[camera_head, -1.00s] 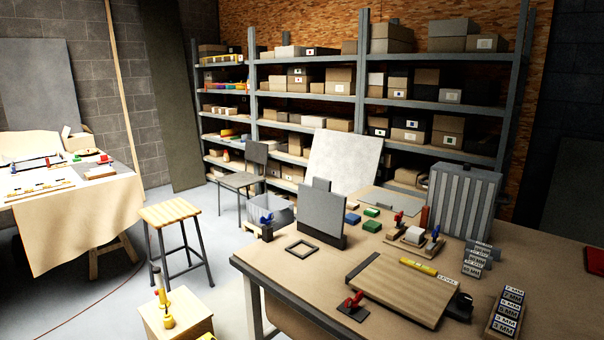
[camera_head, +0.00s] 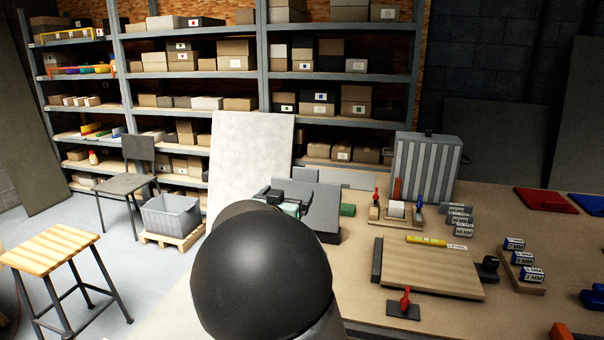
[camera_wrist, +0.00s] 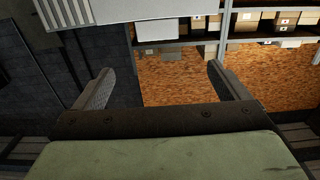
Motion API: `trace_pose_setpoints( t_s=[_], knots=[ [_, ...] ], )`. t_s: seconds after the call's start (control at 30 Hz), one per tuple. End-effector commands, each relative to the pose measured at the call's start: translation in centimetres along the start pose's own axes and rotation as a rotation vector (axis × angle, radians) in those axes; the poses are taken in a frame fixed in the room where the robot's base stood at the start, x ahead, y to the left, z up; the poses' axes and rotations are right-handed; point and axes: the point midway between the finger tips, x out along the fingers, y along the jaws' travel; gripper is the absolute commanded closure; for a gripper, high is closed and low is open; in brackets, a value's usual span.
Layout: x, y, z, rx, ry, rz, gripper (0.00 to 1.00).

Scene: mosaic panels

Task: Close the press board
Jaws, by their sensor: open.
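The press board (camera_head: 321,204), a dark grey slab on the workbench, is left of the wooden board in the head view. My rounded black arm link hides its lower left part, and I cannot tell its exact tilt. My gripper (camera_wrist: 160,82) is open in the wrist view, with nothing between its two fingers. In the head view, part of my greenish hand shows above the arm link, at the press board's left side. I cannot tell whether they touch. The press board does not show clearly in the wrist view.
The wooden board (camera_head: 432,272) with a yellow level (camera_head: 426,240) lies on the bench (camera_head: 480,315). A red-handled tool (camera_head: 404,303) lies in front. A ribbed grey cabinet (camera_head: 426,168) stands behind.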

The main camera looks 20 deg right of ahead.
Motion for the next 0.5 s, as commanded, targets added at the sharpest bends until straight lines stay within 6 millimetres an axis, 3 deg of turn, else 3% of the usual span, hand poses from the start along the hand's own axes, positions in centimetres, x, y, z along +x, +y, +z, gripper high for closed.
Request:
trace_pose_setpoints(
  t_s=[0.5],
  knots=[
    [10.6, 0.1, -0.1, -0.003, -0.002, 0.001, 0.05]
  ],
)
